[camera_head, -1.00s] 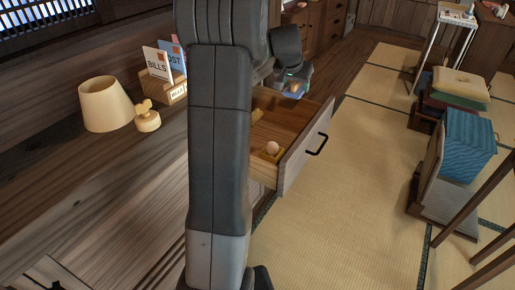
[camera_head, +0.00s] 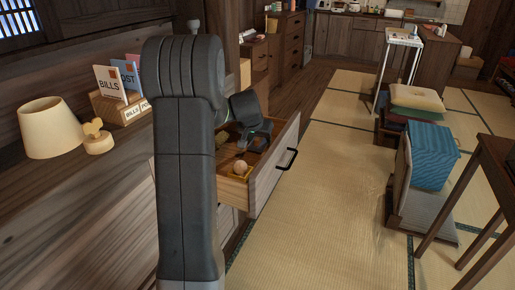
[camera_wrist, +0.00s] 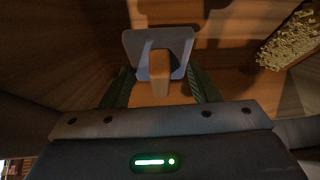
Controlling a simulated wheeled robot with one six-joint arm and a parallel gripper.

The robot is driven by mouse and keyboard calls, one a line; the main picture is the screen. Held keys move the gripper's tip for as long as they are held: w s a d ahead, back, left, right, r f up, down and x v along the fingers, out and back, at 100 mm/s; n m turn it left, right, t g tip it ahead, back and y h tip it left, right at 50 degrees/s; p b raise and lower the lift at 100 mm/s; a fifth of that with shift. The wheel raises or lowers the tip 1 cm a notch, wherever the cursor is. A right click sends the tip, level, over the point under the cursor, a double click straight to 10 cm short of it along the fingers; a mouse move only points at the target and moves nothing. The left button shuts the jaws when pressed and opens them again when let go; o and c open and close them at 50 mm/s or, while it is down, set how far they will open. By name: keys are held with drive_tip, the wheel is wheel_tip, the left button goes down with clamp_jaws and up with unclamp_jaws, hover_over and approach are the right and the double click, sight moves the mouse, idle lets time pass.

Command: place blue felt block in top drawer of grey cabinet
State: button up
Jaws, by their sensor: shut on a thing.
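My gripper (camera_wrist: 160,88) is shut on a grey-blue block (camera_wrist: 180,42) with a tan-brown piece at its middle; its dark fingers are on either side. In the head view my gripper (camera_head: 246,141) is low inside an open wooden drawer (camera_head: 272,171), towards its far end, and the block is hidden there. The drawer has a black handle and sticks out from the brown wooden furniture at the left. I see no plainly grey cabinet. I cannot tell whether the block touches the drawer floor.
A pale round thing (camera_head: 240,167) lies in the near part of the drawer. A golden rough-textured thing (camera_wrist: 290,40) is at the right in the wrist view. A lamp (camera_head: 50,128) and letter holder (camera_head: 122,108) stand on the left top. Tatami (camera_head: 320,190) lies clear right of the drawer.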

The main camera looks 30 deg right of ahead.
sight(259, 145)
drive_tip(key=shift+f, duration=1.6)
drive_tip(key=shift+f+b, duration=0.15)
drive_tip(key=shift+b, duration=0.25)
drive_tip(key=o, duration=0.9)
drive_tip(key=shift+s+a+r, duration=0.1)
drive_tip(key=shift+r, duration=0.4)
drive_tip(key=p+v, duration=0.2)
drive_tip(key=v, duration=0.9)
drive_tip(key=shift+a+r, duration=0.1)
